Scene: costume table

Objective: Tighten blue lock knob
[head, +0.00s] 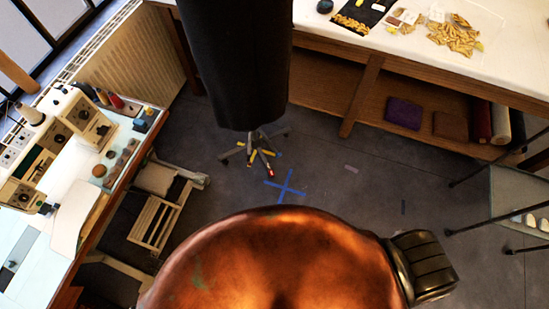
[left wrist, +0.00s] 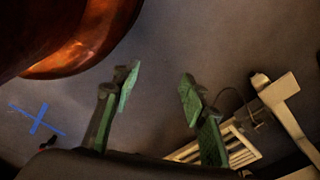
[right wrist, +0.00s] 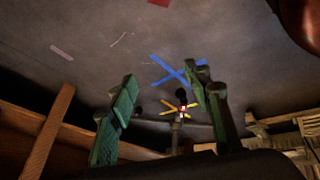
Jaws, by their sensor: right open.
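A dark, tall form (head: 234,65) hangs down from the top of the head view over a stand base (head: 254,150) with spread legs. The base has yellow and red marks. It also shows in the right wrist view (right wrist: 176,112), between the fingers but well beyond them. I cannot make out a blue lock knob in any view. My left gripper (left wrist: 160,82) is open and empty, with its green fingers apart above the floor. My right gripper (right wrist: 163,83) is open and empty too. Neither gripper shows in the head view.
A blue tape cross (head: 285,186) marks the dark floor. A worktable with a sewing machine (head: 77,118) stands at the left, with a wooden chair (head: 155,213) beside it. A long white-topped table (head: 400,50) with a lower shelf runs along the back.

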